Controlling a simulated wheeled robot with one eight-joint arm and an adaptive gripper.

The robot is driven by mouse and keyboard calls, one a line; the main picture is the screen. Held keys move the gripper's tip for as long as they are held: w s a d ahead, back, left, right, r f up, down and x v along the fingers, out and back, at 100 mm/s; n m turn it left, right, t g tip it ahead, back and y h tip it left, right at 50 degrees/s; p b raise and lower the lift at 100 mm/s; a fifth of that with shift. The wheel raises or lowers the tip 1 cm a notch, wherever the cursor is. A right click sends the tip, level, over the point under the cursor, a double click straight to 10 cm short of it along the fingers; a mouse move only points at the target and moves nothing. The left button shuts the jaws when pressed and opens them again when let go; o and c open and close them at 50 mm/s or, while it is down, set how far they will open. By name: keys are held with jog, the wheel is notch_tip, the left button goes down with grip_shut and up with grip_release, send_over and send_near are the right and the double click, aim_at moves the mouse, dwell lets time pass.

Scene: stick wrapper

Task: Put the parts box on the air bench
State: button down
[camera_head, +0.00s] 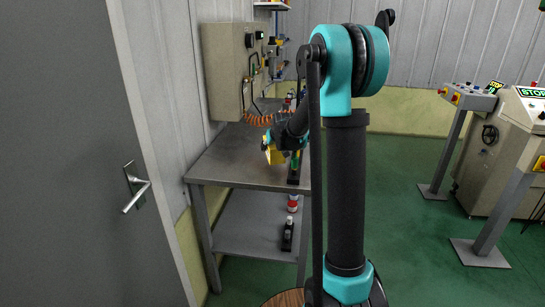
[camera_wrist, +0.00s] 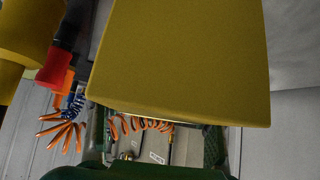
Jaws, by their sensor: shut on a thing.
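A yellow box, which I take to be the parts box (camera_head: 272,155), is held at the end of my arm, over the bench top. In the wrist view the yellow box (camera_wrist: 185,60) fills the upper middle, close to the camera. My gripper (camera_head: 278,150) is shut on it; the fingers are small and partly hidden in the head view. The grey metal bench (camera_head: 222,167) below the air panel has a bare front left top. I cannot tell whether the box touches the top. My arm hides the bench's right side.
A beige panel (camera_head: 226,70) with orange coiled hoses (camera_head: 262,118) stands at the back of the bench. Small bottles stand on the lower shelf (camera_head: 245,222). A grey door (camera_head: 75,170) is at left, and a control console (camera_head: 510,150) at right.

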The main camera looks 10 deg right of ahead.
aim_at(274, 149)
jog(key=shift+f, duration=2.2)
jog(key=shift+f, duration=0.1)
jog(key=c, duration=0.6)
grip_release()
jog(key=shift+o, duration=0.2)
jog(key=v, duration=1.2)
jog(key=shift+s, duration=0.1)
